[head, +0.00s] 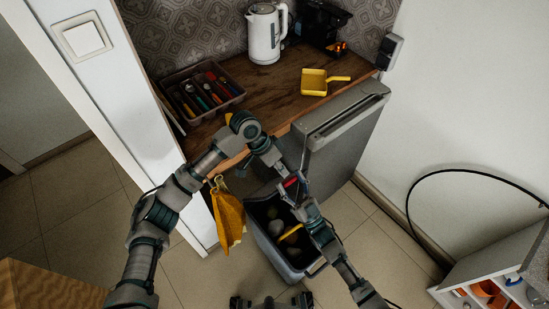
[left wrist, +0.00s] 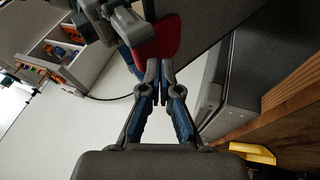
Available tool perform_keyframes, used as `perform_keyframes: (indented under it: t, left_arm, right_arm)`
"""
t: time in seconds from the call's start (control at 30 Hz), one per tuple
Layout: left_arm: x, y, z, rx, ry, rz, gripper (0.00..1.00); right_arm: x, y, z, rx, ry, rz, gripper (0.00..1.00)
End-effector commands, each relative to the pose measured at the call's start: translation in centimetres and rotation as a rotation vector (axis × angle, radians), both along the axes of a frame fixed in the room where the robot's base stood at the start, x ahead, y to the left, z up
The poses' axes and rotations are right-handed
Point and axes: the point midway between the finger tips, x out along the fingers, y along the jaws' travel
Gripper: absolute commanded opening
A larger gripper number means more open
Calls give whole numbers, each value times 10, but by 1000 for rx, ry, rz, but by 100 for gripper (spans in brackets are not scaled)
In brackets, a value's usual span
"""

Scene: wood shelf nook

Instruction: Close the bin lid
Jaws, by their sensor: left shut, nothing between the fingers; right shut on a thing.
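The grey bin (head: 262,243) stands on the floor below the counter, its top uncovered, with several rounded pale things and a yellow-handled item inside. I cannot clearly make out its lid. My left gripper (head: 284,174) is shut and empty above the bin's far side; its fingertips (left wrist: 160,68) also show in the left wrist view. My right gripper (head: 299,192) is shut on a red object (head: 290,182), close to the left fingertips. The red object (left wrist: 160,40) appears just beyond the left fingers in the left wrist view; whether they touch is unclear.
A wooden counter (head: 272,88) carries a cutlery tray (head: 203,90), a white kettle (head: 264,35) and a yellow scoop (head: 314,82). A grey appliance door (head: 340,135) stands behind the bin. A yellow cloth (head: 228,215) hangs left. A white shelf unit (head: 500,265) is lower right.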

Motion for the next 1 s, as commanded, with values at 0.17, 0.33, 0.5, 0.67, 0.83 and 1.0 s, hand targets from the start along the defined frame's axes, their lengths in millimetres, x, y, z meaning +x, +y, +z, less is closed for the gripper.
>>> perform_keyframes:
  t: [0.17, 0.33, 0.5, 0.67, 0.83, 1.0]
  left_arm:
    - [-7, -4, -4, -1, 0, 1, 0]
    - [-7, -5, -5, -1, 0, 1, 0]
    - [-8, -5, -5, 0, 0, 1, 0]
    - [-22, -15, -14, -1, 3, -5, 0]
    - [-29, -20, -18, -1, 6, -8, 0]
    - [-30, -20, -18, -1, 7, -8, 0]
  right_arm:
    - [1, -1, -2, -4, 6, -2, 3]
    - [1, -1, -2, -3, 5, -2, 3]
    - [1, -1, -2, -2, 6, -2, 3]
    - [1, -1, -2, -2, 6, -2, 3]
    - [2, 0, 0, -1, 2, -1, 2]
    - [2, 0, 2, 2, -2, 0, 72]
